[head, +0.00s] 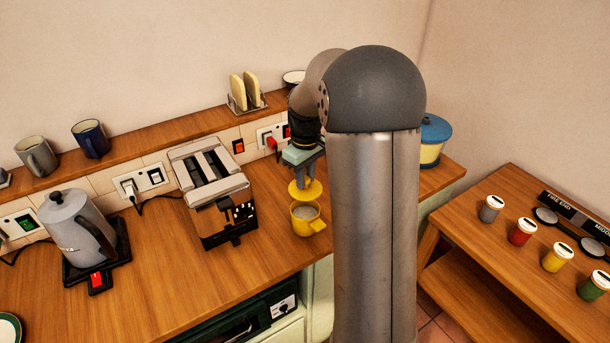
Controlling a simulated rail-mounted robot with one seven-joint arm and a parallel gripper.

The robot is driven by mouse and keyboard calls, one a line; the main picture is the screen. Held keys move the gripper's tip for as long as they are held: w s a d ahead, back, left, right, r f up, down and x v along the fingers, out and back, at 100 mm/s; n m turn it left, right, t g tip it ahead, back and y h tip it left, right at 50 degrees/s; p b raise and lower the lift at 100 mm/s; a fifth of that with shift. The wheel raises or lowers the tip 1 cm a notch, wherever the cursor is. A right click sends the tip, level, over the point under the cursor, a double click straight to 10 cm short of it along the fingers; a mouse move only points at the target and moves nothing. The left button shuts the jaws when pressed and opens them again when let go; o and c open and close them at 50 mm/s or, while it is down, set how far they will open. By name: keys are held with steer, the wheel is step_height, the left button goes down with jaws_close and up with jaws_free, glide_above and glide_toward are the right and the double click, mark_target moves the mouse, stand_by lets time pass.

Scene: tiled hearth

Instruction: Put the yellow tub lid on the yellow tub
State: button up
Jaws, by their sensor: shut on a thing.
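My gripper (306,178) points down over the counter and is shut on a flat, round yellow lid (306,191). The lid is held about level. Just below it an open yellow tub (304,226) stands upright near the counter's front edge, with a loop like a handle on its right side and a pale inside. The lid appears to be above the tub's rim and apart from it. My arm hides part of the counter to the right.
A toaster (214,190) stands close left of the tub, a kettle (76,232) farther left. A blue canister (434,130) is partly behind my arm. On the right table (480,240), several small white-topped pots, one yellow (556,258), stand by a black rack (578,222).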

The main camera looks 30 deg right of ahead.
mark_target(305, 192)
steer(key=shift+f+b, duration=1.9)
steer(key=shift+f, duration=0.9)
steer(key=shift+f+b, duration=0.75)
steer(key=shift+f, duration=0.3)
steer(key=o, duration=1)
steer(key=shift+o, duration=0.2)
steer(key=shift+r, duration=0.25)
steer(key=shift+r+p, duration=1.6)
steer(key=shift+r, duration=0.5)
step_height(305, 192, up, 17)
steer(key=b, duration=0.2)
steer(key=shift+r, duration=0.2)
